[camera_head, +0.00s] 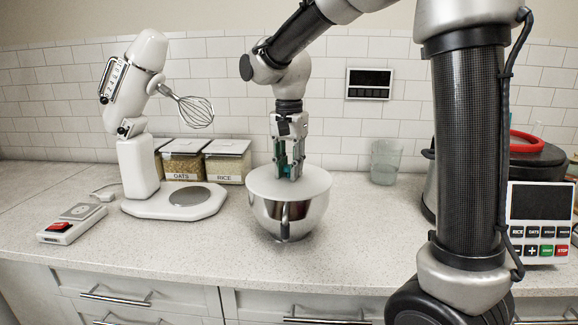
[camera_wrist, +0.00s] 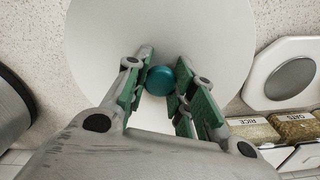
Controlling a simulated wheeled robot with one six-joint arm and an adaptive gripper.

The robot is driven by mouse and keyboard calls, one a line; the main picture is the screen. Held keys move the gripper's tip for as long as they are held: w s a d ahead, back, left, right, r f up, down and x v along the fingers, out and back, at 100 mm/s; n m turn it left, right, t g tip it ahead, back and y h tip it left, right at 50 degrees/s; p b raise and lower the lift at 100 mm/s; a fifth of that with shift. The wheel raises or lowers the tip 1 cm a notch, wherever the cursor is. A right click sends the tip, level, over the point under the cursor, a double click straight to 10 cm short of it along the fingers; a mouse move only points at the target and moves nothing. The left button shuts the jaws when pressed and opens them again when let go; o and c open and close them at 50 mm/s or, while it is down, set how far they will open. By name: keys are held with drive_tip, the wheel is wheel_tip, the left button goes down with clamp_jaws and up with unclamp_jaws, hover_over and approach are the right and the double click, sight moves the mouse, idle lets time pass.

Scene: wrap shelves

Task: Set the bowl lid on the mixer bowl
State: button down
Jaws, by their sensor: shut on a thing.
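The pale round bowl lid (camera_head: 262,182) lies level across the top of the shiny steel mixer bowl (camera_head: 268,218), which stands on the counter with a handle facing me. The lid covers the bowl's mouth; whether it rests fully on the rim or hovers slightly cannot be told. My gripper (camera_head: 288,172) points straight down and is shut on the lid's teal knob. In the wrist view, the green-padded fingers stand either side of the round teal knob (camera_wrist: 160,81), with the white lid (camera_wrist: 100,45) spread beneath and hiding the bowl.
A white stand mixer (camera_head: 140,160) with a raised head and whisk stands at left. The oats bin (camera_head: 184,162) and rice bin (camera_head: 228,162) stand behind. A glass (camera_head: 385,162) is at back right. A power switch box (camera_head: 70,222) lies at left. The counter before the bowl is clear.

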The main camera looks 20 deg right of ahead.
sight(289, 166)
drive_tip(key=c, duration=0.6)
unclamp_jaws()
drive_tip(key=shift+o, duration=0.2)
drive_tip(key=shift+r, duration=3.5)
